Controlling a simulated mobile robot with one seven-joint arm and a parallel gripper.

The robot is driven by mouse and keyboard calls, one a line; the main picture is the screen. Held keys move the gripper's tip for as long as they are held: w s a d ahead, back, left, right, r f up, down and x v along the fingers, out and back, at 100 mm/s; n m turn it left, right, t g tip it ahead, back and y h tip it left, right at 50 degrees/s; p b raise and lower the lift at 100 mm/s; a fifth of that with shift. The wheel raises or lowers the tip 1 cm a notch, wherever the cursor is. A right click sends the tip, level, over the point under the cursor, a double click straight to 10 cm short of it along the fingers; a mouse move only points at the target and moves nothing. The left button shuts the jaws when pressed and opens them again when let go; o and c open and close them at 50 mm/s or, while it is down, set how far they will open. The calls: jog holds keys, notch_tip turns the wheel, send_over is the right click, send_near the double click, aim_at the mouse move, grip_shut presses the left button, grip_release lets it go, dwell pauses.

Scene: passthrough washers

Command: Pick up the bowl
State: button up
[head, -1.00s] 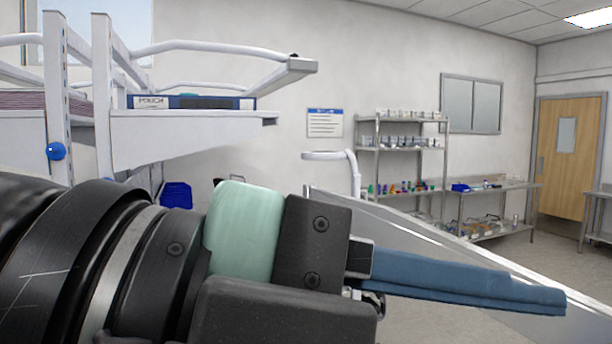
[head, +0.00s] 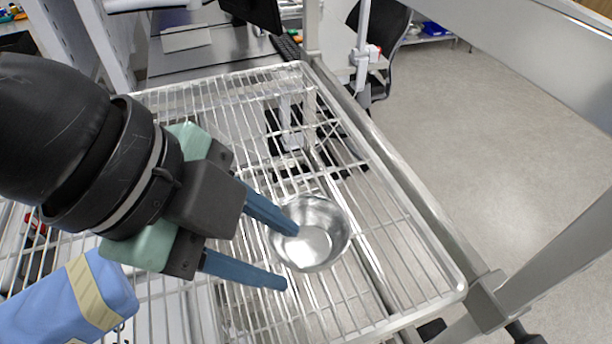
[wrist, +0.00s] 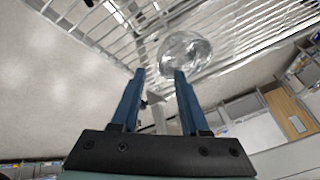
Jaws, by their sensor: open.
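A shiny metal bowl (head: 322,243) sits upright on a wire rack shelf (head: 395,262) in the head view. My gripper (head: 291,257) is open and empty, with its two blue fingers reaching toward the bowl from the left. The upper finger's tip overlaps the bowl's left side in this view; I cannot tell whether it touches. The lower finger's tip is just outside the bowl's lower left edge. In the wrist view the bowl (wrist: 184,54) lies beyond the fingertips of my gripper (wrist: 158,74), nearer the right finger.
A blue wrapped bundle with a cream band (head: 95,285) lies on the rack at lower left. A metal frame rail (head: 420,225) borders the rack on the right. A dark chair (head: 385,40) stands behind. Wire shelf right and behind the bowl is clear.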

aim_at(293, 262)
jog(key=x, duration=0.1)
jog(key=p+x, duration=0.1)
jog(key=x, duration=0.3)
jog(key=shift+w+a+f, duration=0.2)
jog(key=shift+a, duration=0.1)
grip_shut()
